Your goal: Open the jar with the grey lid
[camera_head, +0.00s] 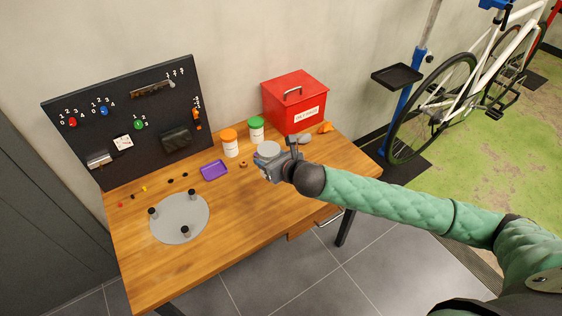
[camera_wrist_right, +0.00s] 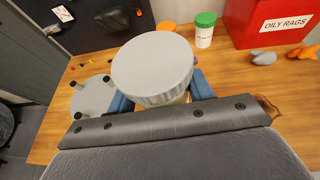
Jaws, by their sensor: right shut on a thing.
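The jar with the grey lid shows its round lid (camera_head: 267,149) at my right gripper on the workbench. In the right wrist view the grey lid (camera_wrist_right: 153,67) sits on the jar and hides most of its body. My right gripper (camera_wrist_right: 160,95) is shut on the jar, with a blue finger on each side just below the lid. In the head view my right gripper (camera_head: 272,165) hides the jar's lower part, so I cannot tell whether the jar touches the bench. My left gripper is in neither view.
A white jar with an orange lid (camera_head: 230,143) and one with a green lid (camera_head: 256,130) stand behind. A red oily rags box (camera_head: 294,103) is at the back right. A purple tray (camera_head: 214,170) and a grey disc (camera_head: 180,218) lie left on the wooden bench (camera_head: 150,270).

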